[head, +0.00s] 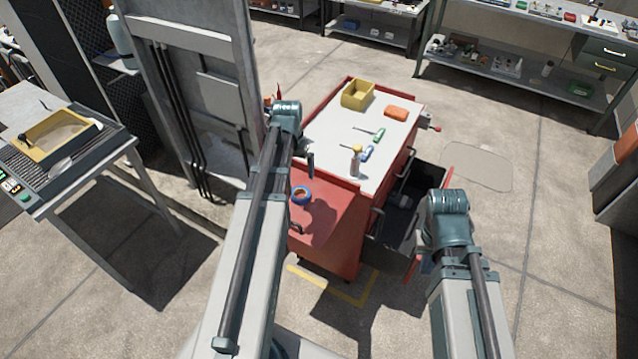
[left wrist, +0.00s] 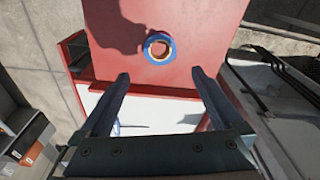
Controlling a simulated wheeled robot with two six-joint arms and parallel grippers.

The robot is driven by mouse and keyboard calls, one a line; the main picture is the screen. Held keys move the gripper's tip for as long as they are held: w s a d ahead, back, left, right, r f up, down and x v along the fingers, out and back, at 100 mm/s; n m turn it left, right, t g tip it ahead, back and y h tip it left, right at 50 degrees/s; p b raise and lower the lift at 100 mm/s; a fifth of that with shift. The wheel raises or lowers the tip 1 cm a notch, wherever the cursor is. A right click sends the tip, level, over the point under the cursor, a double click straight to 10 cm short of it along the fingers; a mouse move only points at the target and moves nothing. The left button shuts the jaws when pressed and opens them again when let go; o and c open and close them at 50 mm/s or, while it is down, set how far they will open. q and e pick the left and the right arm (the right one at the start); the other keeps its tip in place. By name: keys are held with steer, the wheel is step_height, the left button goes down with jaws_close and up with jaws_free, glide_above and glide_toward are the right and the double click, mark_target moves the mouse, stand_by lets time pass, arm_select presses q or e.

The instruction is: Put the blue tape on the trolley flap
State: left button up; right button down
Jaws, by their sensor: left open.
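The blue tape (head: 301,195) is a roll with a tan core. It lies on the red trolley flap (head: 330,232) at the trolley's near end. In the left wrist view the blue tape (left wrist: 160,48) lies flat on the red flap (left wrist: 215,30), just beyond and between the fingertips. My left gripper (left wrist: 160,76) is open and empty, its fingers apart from the tape. In the head view my left wrist hides most of this gripper; a dark finger (head: 310,165) shows above the flap. My right arm reaches in at the right; its gripper is hidden behind the wrist.
The trolley's white top (head: 335,125) holds a yellow bin (head: 357,94), an orange box (head: 397,114), screwdrivers and a spray bottle (head: 356,160). A drawer (head: 402,205) stands open on the right side. A grey cabinet (head: 195,60) stands close on the left.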

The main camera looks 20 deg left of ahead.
arm_select(q)
steer(key=shift+d, duration=0.1)
steer(key=s+d+m, duration=0.1)
steer(key=s+d, duration=0.4)
steer(key=d, duration=0.5)
steer(key=s+d+m+g, duration=0.1)
steer(key=s+d, duration=0.4)
steer(key=d, duration=0.5)
steer(key=s+d+m+y, duration=0.1)
steer(key=s+d+m, duration=0.2)
steer(key=d, duration=0.7)
steer(key=shift+s+g, duration=0.3)
steer(key=shift+s, duration=0.65)
steer(key=shift+w+f+b, duration=0.1)
steer(key=shift+f+b, duration=0.4)
